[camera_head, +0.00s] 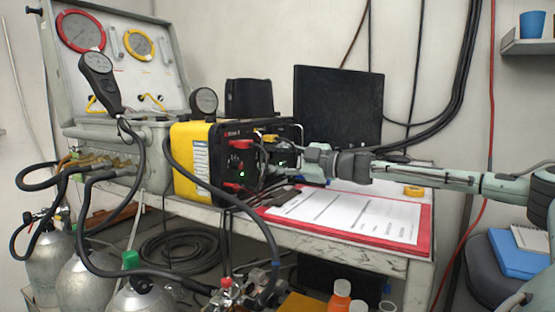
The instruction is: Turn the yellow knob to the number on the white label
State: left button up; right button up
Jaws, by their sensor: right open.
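My right gripper (284,164) reaches in from the right, its fingers open at the dark front face of the yellow and black box (183,185). The wrist and fingers cover part of that face, and I cannot tell whether they touch it. A small yellow part (269,138) shows near the top of the face, just above the fingers; I cannot tell if it is the knob. Red connectors (241,144) sit beside it. A white label (201,157) is on the box's yellow side, its print too small to read. My left gripper is not in view.
An open gauge case (155,137) stands left of the box, with black hoses running forward. A red clipboard (425,236) with white sheets lies below my right arm. A dark monitor (338,105) stands behind. Gas cylinders (85,280) stand at the lower left.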

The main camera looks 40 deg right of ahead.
jog(key=v, duration=1.1)
jog(key=shift+d+r, duration=0.1)
jog(key=shift+s+d, duration=0.1)
jog(key=shift+s, duration=0.4)
